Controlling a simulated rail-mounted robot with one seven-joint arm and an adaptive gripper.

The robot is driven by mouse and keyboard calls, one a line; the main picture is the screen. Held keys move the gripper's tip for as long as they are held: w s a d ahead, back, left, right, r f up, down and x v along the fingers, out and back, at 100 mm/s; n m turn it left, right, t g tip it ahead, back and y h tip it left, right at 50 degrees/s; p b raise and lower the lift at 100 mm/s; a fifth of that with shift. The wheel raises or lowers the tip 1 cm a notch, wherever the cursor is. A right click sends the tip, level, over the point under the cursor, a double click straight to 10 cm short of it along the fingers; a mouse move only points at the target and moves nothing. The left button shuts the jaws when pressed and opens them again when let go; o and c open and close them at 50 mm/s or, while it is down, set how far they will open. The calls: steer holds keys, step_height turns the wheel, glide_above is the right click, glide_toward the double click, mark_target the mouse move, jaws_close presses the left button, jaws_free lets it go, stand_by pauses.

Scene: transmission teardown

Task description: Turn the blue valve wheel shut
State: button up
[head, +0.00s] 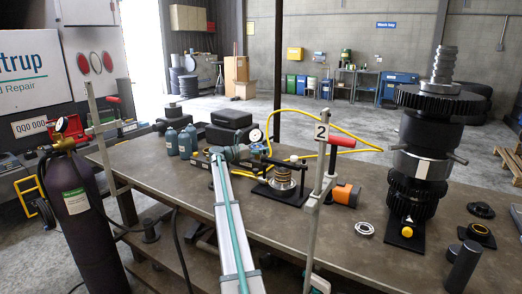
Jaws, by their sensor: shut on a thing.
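My pale arm with a teal stripe reaches from the bottom centre of the head view to the far part of the workbench. My gripper (222,154) is at its far end, small and mostly hidden; its fingers are hard to make out. A small blue-green round part, which looks like the blue valve wheel (233,153), is at that end, left of a pressure gauge (256,135). The gripper appears shut on it. How far the wheel is turned cannot be told.
A yellow hose (330,131) loops right of the gauge. A post marked 2 (321,150) with a red handle stands close on the right. A tall gear stack (424,150) stands farther right. A dark gas cylinder (80,225) is at left. The bench (340,240) has bare room in front.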

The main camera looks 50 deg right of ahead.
steer(key=o, duration=1.1)
steer(key=v, duration=1.2)
